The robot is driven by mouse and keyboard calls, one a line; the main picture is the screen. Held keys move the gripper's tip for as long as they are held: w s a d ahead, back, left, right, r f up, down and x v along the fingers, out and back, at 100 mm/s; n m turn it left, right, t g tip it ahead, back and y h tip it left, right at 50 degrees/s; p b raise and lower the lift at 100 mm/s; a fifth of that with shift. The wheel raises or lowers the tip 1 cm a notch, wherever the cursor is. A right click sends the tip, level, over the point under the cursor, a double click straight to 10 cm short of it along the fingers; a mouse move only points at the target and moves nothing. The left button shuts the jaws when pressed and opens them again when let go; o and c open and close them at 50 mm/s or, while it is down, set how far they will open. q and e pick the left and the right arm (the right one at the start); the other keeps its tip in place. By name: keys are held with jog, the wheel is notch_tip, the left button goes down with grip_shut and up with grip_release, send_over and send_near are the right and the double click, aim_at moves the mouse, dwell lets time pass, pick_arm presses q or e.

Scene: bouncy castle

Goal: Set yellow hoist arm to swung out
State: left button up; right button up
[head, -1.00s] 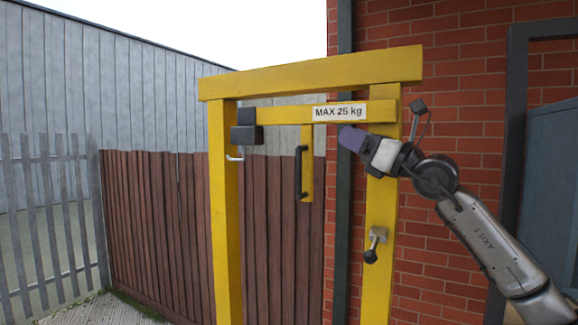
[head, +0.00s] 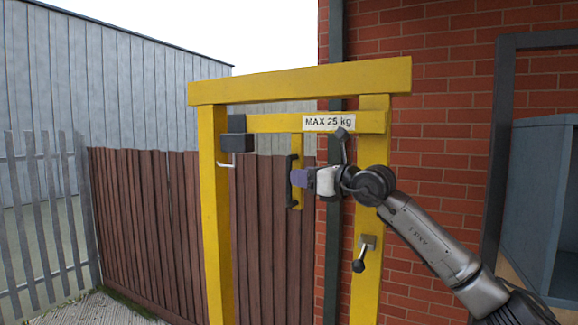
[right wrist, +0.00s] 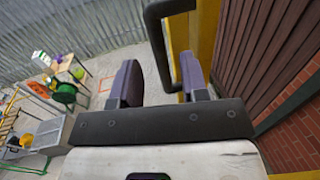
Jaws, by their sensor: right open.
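The yellow hoist arm (head: 270,123) is a horizontal beam with a "MAX 25 kg" label, set inside a yellow frame (head: 300,82). A yellow plate hangs from it with a black handle (head: 290,180). My right gripper (head: 296,178) is at the handle, coming from the right, with its fingers open. In the right wrist view the black handle bar (right wrist: 158,45) runs into the gap between the two open purple-grey fingers (right wrist: 160,78). I cannot tell whether they touch it. My left gripper is not in view.
A lever with a black knob (head: 360,262) is on the right post, below my right arm. A dark block (head: 237,140) sits at the arm's left end, by the left post. A brick wall (head: 445,150) stands behind on the right, and a brown fence (head: 150,215) behind on the left.

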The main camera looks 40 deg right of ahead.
aim_at(289, 203)
jog(key=p+x, duration=0.1)
jog(key=x, duration=0.3)
jog(key=shift+r+p, duration=0.1)
jog(key=shift+p, duration=0.3)
jog(key=shift+w, duration=0.4)
jog(key=shift+c, duration=0.3)
jog(key=c, duration=0.6)
grip_shut()
